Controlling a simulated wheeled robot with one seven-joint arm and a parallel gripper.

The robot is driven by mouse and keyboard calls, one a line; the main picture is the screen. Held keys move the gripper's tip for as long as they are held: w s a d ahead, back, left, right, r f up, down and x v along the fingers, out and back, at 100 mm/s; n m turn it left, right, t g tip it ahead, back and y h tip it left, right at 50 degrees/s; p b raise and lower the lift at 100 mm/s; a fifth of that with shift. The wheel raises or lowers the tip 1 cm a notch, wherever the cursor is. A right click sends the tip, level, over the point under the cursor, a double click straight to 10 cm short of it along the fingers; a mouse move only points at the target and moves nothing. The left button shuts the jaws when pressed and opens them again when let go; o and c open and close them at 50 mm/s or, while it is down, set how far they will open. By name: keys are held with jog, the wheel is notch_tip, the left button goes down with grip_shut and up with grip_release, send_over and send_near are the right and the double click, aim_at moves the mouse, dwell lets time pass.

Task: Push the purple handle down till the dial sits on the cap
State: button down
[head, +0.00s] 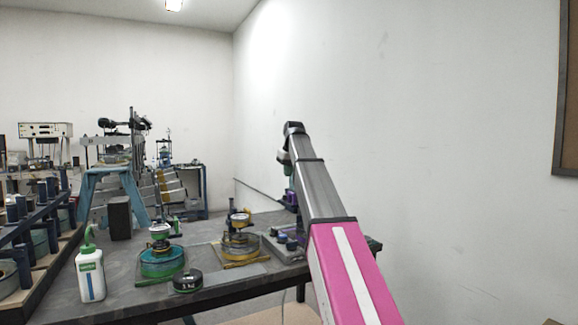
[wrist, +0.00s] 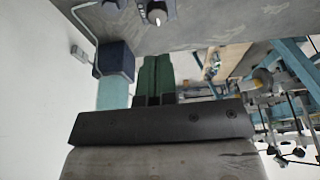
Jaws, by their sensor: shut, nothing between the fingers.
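My gripper (wrist: 157,62) shows in the wrist view as two green fingers held together, with nothing between them. In the head view its end (head: 290,185) hangs below the tip of my arm, partly hidden by the arm. A frame with a dial (head: 240,221) stands on the table left of my arm, over an amber ringed base (head: 240,246). A small dark purplish upright piece (head: 231,204) rises beside that dial; I cannot tell surely whether it is the purple handle. My gripper is right of it and apart. The gap between dial and cap is too small to read.
A second dial frame (head: 161,233) with a teal base stands further left. A black weight (head: 187,281) and a white bottle (head: 91,274) are near the table's front edge. Dark knobs on a grey plate (head: 288,251) sit beside my arm. The wall is on the right.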

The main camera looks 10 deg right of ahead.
aim_at(293, 197)
jog(key=x, duration=0.6)
jog(key=shift+s+d+f, duration=0.1)
jog(key=shift+s+f, duration=0.2)
jog(key=shift+f, duration=0.75)
jog(key=shift+f, duration=0.1)
